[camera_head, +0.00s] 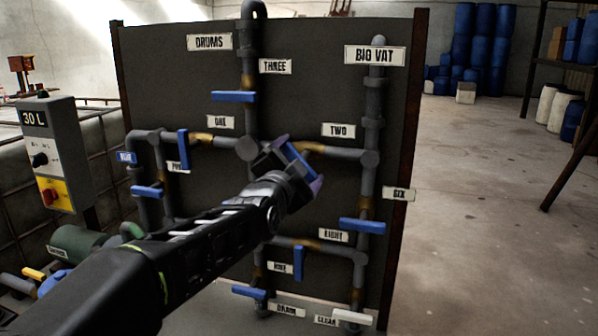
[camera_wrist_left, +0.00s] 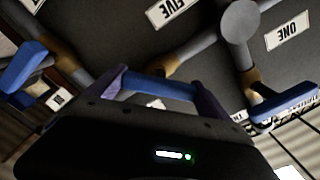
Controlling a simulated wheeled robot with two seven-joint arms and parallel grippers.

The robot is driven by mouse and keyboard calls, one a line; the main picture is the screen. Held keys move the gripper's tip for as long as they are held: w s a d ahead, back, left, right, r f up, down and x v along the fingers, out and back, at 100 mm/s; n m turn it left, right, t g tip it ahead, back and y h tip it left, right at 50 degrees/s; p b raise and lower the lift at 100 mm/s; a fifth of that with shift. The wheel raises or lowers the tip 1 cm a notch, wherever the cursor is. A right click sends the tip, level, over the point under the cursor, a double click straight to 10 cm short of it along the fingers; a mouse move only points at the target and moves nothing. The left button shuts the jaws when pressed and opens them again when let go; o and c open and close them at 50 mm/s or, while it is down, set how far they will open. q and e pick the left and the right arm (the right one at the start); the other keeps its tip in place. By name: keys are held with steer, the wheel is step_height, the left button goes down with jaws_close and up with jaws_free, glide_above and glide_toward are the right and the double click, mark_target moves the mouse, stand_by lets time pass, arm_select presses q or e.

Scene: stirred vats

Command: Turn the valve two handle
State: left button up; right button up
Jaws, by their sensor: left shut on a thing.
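The valve two handle (camera_head: 298,160) is a blue bar at the brass valve on the pipe below the TWO label (camera_head: 338,131), in the middle of the panel. It slants down to the right in the head view. My left gripper (camera_head: 300,168) is shut on it. In the left wrist view the blue handle (camera_wrist_left: 160,86) spans between the two purple-grey fingers of my left gripper (camera_wrist_left: 163,92). My gripper hides part of the valve and pipe in the head view. My right gripper is not in view.
A grey control box reading 30 L (camera_head: 55,150) stands at the left. The floor right of the panel (camera_head: 480,220) is clear.

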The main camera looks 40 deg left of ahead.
arm_select(q)
steer(key=m+b, duration=0.5)
steer(key=shift+f+m+b, duration=0.3)
steer(key=shift+f, duration=0.05)
steer(key=shift+r+m+b, duration=0.2)
steer(key=shift+m+b, duration=1.15)
steer(key=shift+m, duration=0.15)
steer(key=o, duration=1.1)
steer(key=shift+r, duration=0.1)
steer(key=shift+s+d, duration=0.1)
